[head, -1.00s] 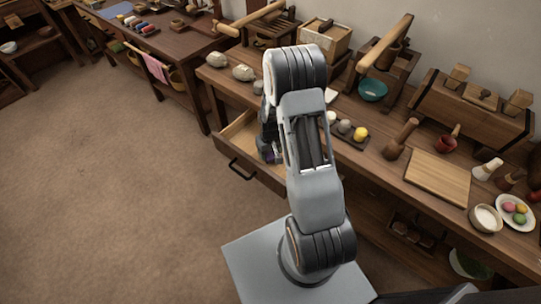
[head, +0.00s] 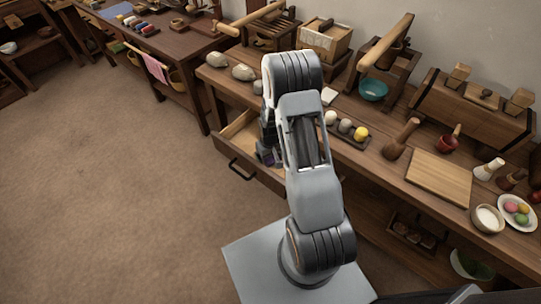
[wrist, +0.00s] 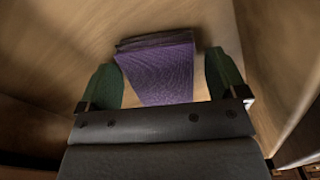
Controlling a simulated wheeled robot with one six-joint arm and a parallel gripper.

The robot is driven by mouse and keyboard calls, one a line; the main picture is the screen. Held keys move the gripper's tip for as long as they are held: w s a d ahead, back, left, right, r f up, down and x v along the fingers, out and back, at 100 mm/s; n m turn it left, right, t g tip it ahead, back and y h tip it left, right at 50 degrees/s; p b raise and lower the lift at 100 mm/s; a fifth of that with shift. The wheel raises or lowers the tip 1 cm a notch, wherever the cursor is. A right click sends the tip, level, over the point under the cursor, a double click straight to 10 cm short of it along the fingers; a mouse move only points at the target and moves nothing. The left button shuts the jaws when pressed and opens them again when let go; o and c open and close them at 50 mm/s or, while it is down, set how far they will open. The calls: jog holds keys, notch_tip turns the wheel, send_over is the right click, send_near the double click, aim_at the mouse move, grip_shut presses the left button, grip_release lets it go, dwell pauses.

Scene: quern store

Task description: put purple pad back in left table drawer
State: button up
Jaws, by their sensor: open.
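The purple pad (wrist: 158,72) lies on the pale wooden floor of the open drawer, between the two green fingers of my gripper (wrist: 164,82) in the wrist view. The fingers are apart, with a gap to the pad showing on the right side. The drawer (head: 240,136) is pulled out from the table with round stones at its left end, and its dark handle (head: 240,170) faces the floor.
The drawer's side wall (wrist: 270,50) rises close on the right in the wrist view. On the tabletop stand a tray (head: 350,138) with several rounded pieces, a teal bowl (head: 373,89) and a wooden board (head: 438,177). The floor at the left is clear.

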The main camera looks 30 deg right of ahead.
jog(key=s+a+r+t+p, duration=0.1)
jog(key=s+a+r, duration=0.2)
jog(key=r, duration=0.9)
jog(key=s+a+r+t+p, duration=0.1)
jog(key=s+a+r, duration=0.1)
jog(key=r, duration=1.1)
jog(key=s+a+r, duration=0.1)
jog(key=s+r, duration=0.2)
jog(key=s, duration=0.2)
jog(key=s+a+r+t, duration=0.1)
jog(key=s+a+r, duration=0.1)
jog(key=s, duration=0.3)
jog(key=shift+a+r+m, duration=0.3)
jog(key=shift+r, duration=0.3)
jog(key=shift+w, duration=0.1)
notch_tip(320, 180, up, 12)
jog(key=p, duration=1.1)
jog(key=shift+s+a+r+t, duration=0.2)
jog(key=shift+t, duration=0.1)
jog(key=shift+c, duration=0.3)
